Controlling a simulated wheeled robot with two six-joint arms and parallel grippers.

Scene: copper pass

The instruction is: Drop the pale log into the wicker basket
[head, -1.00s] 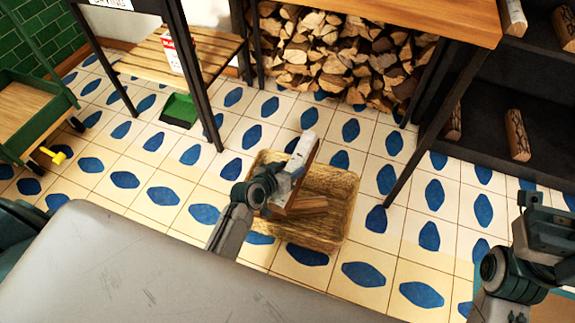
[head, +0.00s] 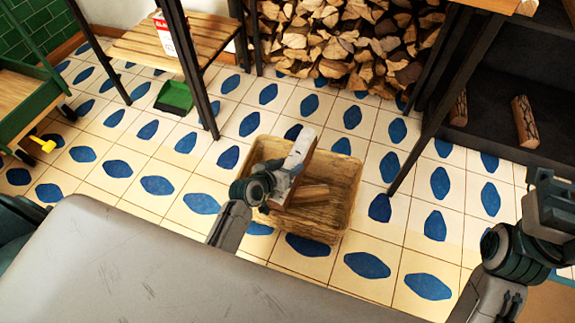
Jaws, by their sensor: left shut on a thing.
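The wicker basket (head: 344,208) stands on the tiled floor in front of me, open at the top. My left gripper (head: 292,172) is over the basket and shut on the pale log (head: 303,147). The log slants up and to the right across the basket's opening; its lower part is partly hidden by the gripper.
A grey surface (head: 180,265) fills the lower left. A stack of firewood (head: 345,45) sits behind the basket. A dark shelf with a log (head: 525,122) is at right. A green dustpan (head: 175,97) and a green cart (head: 35,95) are at left. Floor around the basket is clear.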

